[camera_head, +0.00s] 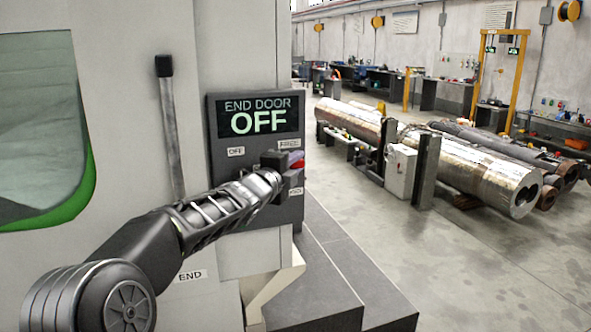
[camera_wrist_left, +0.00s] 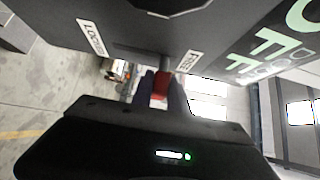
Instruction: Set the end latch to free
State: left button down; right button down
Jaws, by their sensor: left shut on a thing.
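The control panel (camera_head: 222,168) on the machine has a display (camera_head: 258,118) reading END DOOR OFF. The red end latch (camera_head: 298,164) shows at the panel's right side, partly hidden by my left gripper (camera_head: 284,165). In the left wrist view the red latch handle (camera_wrist_left: 160,86) sits between the two dark fingers of my left gripper (camera_wrist_left: 161,88), which is shut on it. A LOCKED label (camera_wrist_left: 91,37) and a FREE label (camera_wrist_left: 189,61) flank the latch shaft (camera_wrist_left: 166,64). The shaft is closer to the FREE label. My right gripper is out of view.
A grey rod with a black top (camera_head: 165,66) stands left of the panel. A dark stepped plinth (camera_head: 345,275) lies below it. Large metal barrels (camera_head: 470,165) lie further back on the right. The floor (camera_head: 480,270) between is open.

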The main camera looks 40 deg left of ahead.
pick_arm(q)
jog(key=shift+r, duration=0.35)
jog(key=c, duration=1.6)
grip_release()
jog(key=o, duration=0.3)
jog(key=shift+f, duration=0.1)
jog(key=shift+s+d+b, duration=0.1)
jog(key=shift+s+b, duration=0.25)
jog(key=shift+s, duration=0.2)
jog(key=s, duration=0.4)
jog(key=s+d+b, duration=0.1)
jog(key=s, duration=0.1)
jog(key=shift+s+d, duration=0.1)
jog(key=shift+s, duration=0.2)
